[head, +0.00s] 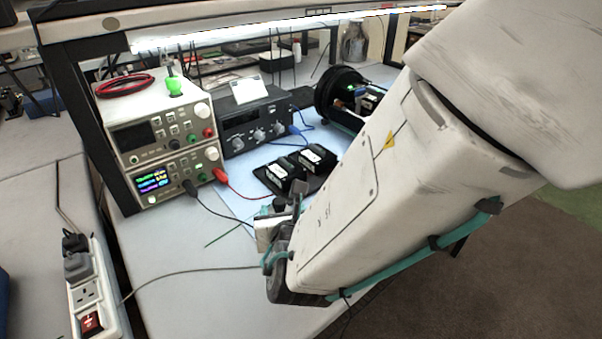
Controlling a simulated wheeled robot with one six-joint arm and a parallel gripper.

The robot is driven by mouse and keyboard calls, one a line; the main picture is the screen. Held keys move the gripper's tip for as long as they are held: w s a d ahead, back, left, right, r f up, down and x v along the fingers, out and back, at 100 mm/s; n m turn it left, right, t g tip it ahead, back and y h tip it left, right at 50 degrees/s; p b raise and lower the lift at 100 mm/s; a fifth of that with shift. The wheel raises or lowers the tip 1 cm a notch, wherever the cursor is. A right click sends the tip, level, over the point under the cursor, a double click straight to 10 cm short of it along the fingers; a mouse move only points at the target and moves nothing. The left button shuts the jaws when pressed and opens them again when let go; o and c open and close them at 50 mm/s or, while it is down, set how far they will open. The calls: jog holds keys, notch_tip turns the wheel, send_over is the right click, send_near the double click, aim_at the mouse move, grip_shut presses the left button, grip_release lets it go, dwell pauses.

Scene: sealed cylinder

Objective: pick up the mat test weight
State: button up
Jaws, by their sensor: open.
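I cannot make out a test weight for certain in the head view. A pale blue mat (237,203) lies on the bench, and my arm covers much of its right and near side. My gripper (283,210) is partly seen at the lower end of my arm, above the near part of the mat. It is open, and nothing shows between its fingers. Whatever lies under or behind the gripper and arm is hidden.
Two black blocks (285,174) sit in a dark holder beyond my gripper. Stacked instruments (160,140) with cables stand left, a dark radio-like unit (252,122) beside them. A black-ringed cylinder (338,95) lies behind. A power strip (92,290) is at lower left. Bare bench (185,255) lies in front.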

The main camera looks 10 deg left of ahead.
aim_at(280, 206)
jog(key=x, duration=0.4)
jog(key=shift+w+a+f, duration=0.2)
jog(key=shift+w+f, duration=0.05)
jog(key=c, duration=1)
grip_shut()
jog(key=shift+r, duration=0.15)
